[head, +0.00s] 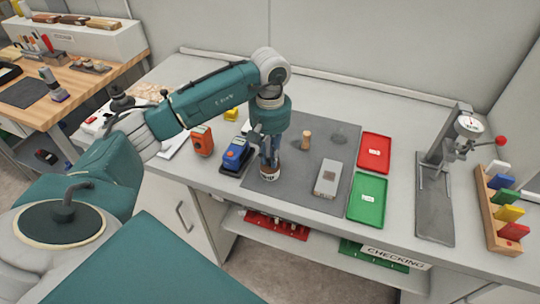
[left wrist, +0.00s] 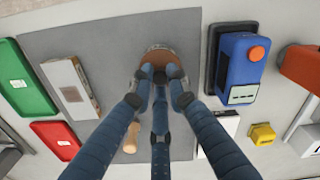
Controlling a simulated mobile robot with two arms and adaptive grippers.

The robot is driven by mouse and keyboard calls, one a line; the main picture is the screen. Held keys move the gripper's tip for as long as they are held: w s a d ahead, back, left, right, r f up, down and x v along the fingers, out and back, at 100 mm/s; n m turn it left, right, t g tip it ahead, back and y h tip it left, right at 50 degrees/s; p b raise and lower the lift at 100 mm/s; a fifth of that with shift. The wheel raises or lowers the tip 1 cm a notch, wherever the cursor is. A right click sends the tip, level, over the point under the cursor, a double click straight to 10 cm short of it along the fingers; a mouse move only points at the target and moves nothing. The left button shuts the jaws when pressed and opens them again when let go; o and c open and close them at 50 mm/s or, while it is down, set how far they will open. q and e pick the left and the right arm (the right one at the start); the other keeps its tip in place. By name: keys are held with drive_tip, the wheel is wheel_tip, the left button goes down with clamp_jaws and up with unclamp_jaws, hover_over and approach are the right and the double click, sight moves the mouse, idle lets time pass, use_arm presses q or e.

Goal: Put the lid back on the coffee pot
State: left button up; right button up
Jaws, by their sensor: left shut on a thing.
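My left gripper (head: 269,160) reaches down over the grey mat (head: 290,196) on the workbench. Its fingers are shut on a small brown round object (head: 268,174) with a white band or label. In the left wrist view the fingers close around the top of this brown object (left wrist: 155,55) near the mat's edge. The fingers hide much of it, and I cannot tell whether it touches the mat. I make out no coffee pot or lid in either view. My right gripper is not in view.
A blue device (head: 236,154) and an orange device (head: 202,140) stand left of the gripper. A wooden peg (head: 306,140) and a grey block (head: 328,179) are on the mat. Red (head: 374,153) and green (head: 367,198) trays and a gauge stand (head: 438,190) lie to the right.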

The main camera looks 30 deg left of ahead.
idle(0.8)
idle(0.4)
use_arm(q)
drive_tip(key=o, duration=1.2)
drive_tip(key=shift+o, duration=0.2)
drive_tip(key=shift+r, duration=0.1)
drive_tip(key=shift+r+p, duration=1.6)
drive_tip(key=shift+r, duration=1.85)
clamp_jaws()
